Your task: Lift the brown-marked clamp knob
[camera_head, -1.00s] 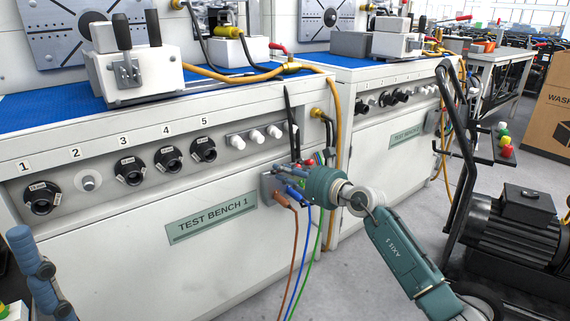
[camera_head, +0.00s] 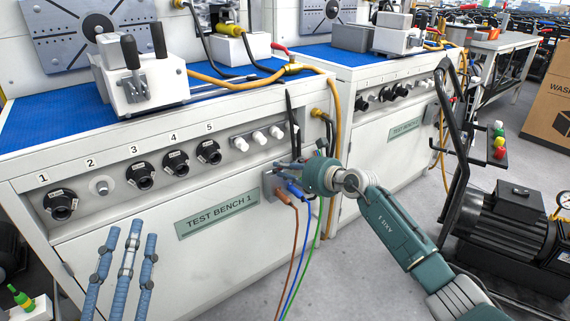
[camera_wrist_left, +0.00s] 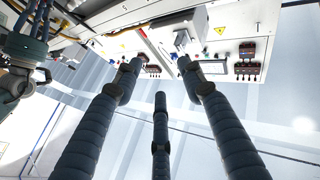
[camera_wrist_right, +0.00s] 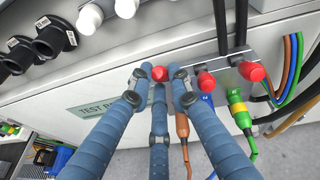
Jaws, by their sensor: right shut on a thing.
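The brown-marked clamp knob (camera_wrist_right: 160,74) is red and sits at the terminal box on the front of Test Bench 1, in line with the brown cable (camera_wrist_right: 183,127). My right gripper (camera_wrist_right: 160,78) is shut on it, with its fingers around the knob in the right wrist view. In the head view this gripper (camera_head: 290,175) is at the terminal box (camera_head: 269,186), and its arm hides the knob. My left gripper (camera_head: 123,240) is open and empty in front of the bench; its spread fingers also show in the left wrist view (camera_wrist_left: 160,75).
Two more red knobs, one at the blue cable (camera_wrist_right: 206,81) and one at the green cable (camera_wrist_right: 251,71), are close to the right gripper. Black sockets (camera_head: 141,176) and white knobs (camera_head: 258,138) line the bench front (camera_head: 150,270). A motor cart (camera_head: 515,230) stands at right.

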